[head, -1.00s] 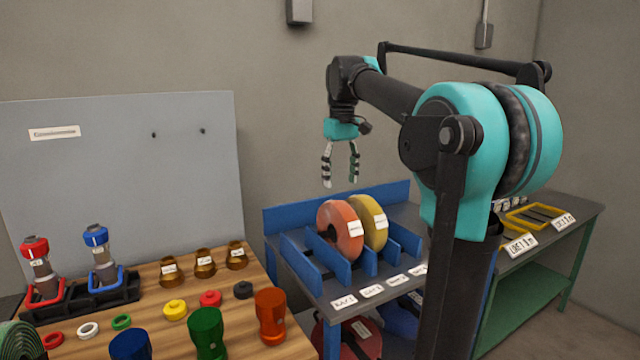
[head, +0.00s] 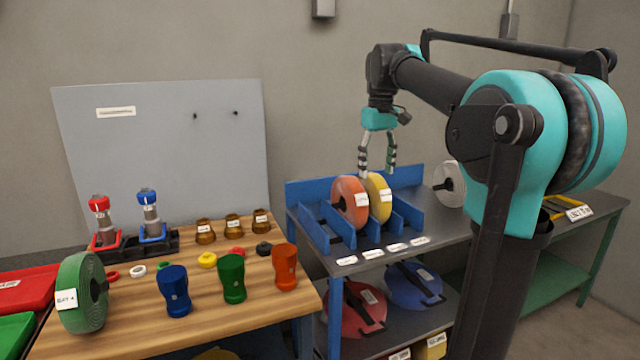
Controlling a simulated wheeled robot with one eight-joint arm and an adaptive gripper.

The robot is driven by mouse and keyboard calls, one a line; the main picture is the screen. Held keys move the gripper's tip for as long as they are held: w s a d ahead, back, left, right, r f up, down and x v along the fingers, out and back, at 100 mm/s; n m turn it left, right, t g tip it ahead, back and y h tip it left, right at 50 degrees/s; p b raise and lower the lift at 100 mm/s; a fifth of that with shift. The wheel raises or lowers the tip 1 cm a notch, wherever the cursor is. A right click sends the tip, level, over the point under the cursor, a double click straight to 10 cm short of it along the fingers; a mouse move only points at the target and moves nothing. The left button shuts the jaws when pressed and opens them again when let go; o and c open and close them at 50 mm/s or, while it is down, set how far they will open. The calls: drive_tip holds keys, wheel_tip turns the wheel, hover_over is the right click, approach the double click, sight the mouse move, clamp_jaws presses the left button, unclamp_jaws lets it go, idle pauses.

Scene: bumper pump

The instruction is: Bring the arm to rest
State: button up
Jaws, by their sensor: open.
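My gripper (head: 377,172) hangs at the end of my raised, bent arm with its fingers pointing down. It is open and nothing shows between the fingers. In the picture it overlaps the top of the yellow disc (head: 379,198), and I cannot tell how much room lies between them. An orange disc (head: 350,203) stands upright beside the yellow one in the blue rack (head: 313,236). My upper arm and column fill the right side and hide part of the grey shelf.
The wooden table (head: 130,335) at left holds blue (head: 174,292), green (head: 232,279) and orange (head: 285,267) cups, small rings and a green roll (head: 82,293). Red (head: 352,308) and blue (head: 413,286) discs lie on the lower shelf. A green bench (head: 540,285) stands at right. Bare wall lies behind my arm.

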drive_tip(key=s+d+f+m+t, duration=0.1)
drive_tip(key=s+f, duration=0.3)
drive_tip(key=f, duration=0.6)
drive_tip(key=s+d+f+m+t, duration=0.15)
drive_tip(key=s+f, duration=0.25)
drive_tip(key=f, duration=0.7)
drive_tip(key=s+d+f+m+t, duration=0.1)
drive_tip(key=s+f+m, duration=0.1)
drive_tip(key=s+f, duration=1.2)
wheel_tip(320, 180, down, 2)
drive_tip(key=shift+s+d+f+t, duration=0.15)
drive_tip(key=shift+d+f+t, duration=0.1)
drive_tip(key=shift+d+t, duration=0.1)
